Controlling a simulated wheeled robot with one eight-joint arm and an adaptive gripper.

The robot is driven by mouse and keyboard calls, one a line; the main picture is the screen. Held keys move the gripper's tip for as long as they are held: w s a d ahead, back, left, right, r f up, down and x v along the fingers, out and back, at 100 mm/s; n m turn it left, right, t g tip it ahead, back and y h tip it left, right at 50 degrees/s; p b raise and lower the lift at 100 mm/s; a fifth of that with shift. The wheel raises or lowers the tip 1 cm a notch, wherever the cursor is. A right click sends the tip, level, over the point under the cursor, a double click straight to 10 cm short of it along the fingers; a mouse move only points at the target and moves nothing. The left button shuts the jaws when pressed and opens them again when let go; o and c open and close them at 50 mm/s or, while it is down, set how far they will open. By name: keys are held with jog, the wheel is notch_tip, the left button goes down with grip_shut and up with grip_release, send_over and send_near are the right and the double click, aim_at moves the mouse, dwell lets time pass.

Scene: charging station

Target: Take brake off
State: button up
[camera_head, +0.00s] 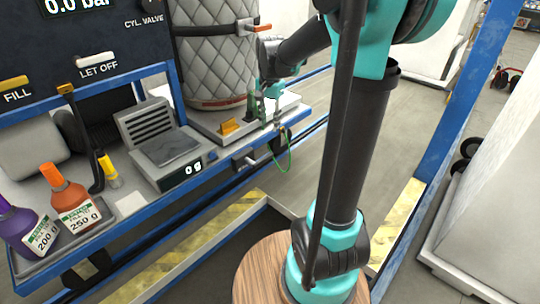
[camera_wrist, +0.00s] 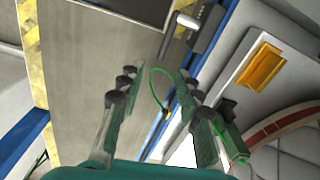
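My gripper (camera_wrist: 158,76) is open in the wrist view, its two green, dark-jointed fingers well apart with nothing held. In the head view my gripper (camera_head: 266,98) is small, over the front edge of the pale platform beneath the quilted cylinder. I cannot tell for certain which part is the brake. A yellow pedal-like block (camera_head: 228,127) sits on this platform; it also shows in the wrist view (camera_wrist: 261,67), right of the fingers. A grey bar handle (camera_head: 258,159) sticks out from the blue rail; it appears in the wrist view (camera_wrist: 208,30), beyond the fingers.
A thin green cord (camera_head: 289,160) hangs by the rail and passes beyond the finger gap in the wrist view (camera_wrist: 152,82). A scale (camera_head: 160,146) and filler bottles (camera_head: 70,198) stand at left. Grey floor (camera_head: 325,130) lies open right of the rail.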

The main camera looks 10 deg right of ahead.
jog(key=w+r+m, duration=0.1)
jog(key=w, duration=0.1)
send_near(268, 155)
jog(key=shift+g, duration=0.3)
notch_tip(268, 155, down, 8)
jog(key=shift+w+a+f, duration=0.1)
jog(key=shift+w+f, duration=0.05)
jog(key=shift+f, duration=0.1)
jog(key=shift+c, duration=0.4)
grip_shut()
